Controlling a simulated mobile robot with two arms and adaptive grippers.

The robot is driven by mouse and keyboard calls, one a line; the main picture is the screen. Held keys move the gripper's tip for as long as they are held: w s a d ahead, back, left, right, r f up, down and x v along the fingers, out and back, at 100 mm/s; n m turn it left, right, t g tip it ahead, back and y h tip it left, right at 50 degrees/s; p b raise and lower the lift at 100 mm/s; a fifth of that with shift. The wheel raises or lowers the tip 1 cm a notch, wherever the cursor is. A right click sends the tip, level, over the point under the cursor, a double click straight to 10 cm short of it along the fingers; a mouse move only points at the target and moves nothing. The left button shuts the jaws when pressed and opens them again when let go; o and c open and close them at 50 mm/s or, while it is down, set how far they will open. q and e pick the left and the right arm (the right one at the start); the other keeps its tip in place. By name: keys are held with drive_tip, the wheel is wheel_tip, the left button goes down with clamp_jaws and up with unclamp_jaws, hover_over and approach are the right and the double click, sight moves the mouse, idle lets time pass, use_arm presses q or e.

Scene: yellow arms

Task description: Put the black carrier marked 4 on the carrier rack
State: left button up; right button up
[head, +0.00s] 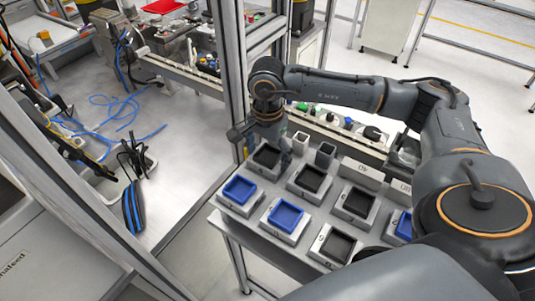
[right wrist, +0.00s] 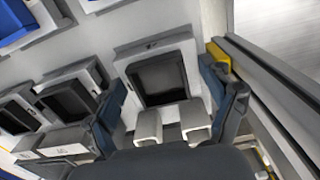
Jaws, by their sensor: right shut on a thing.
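A black carrier (head: 267,157) in a grey square frame sits at the back left of the grey table. My right gripper (head: 263,146) is over it from behind, fingers pointing down. In the right wrist view this black carrier (right wrist: 160,78) lies between the two dark fingers of the gripper (right wrist: 166,98), which is shut on it. Its marking is too small to read. Whether it is lifted off the table I cannot tell. More black carriers stand at the middle (head: 311,179), right (head: 358,202) and front (head: 336,247). My left gripper is not in view.
Blue carriers (head: 239,190) (head: 285,216) stand on the left and front of the table (head: 262,249). Two small grey boxes (head: 300,142) (head: 326,153) stand right of the gripper. A metal post (head: 233,70) rises close left of the arm. White labelled blocks (head: 360,172) stand behind the right-hand carriers.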

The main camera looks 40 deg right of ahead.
drive_tip(key=o, duration=1.3)
drive_tip(key=shift+r+p, duration=1.7)
drive_tip(key=shift+r, duration=1.85)
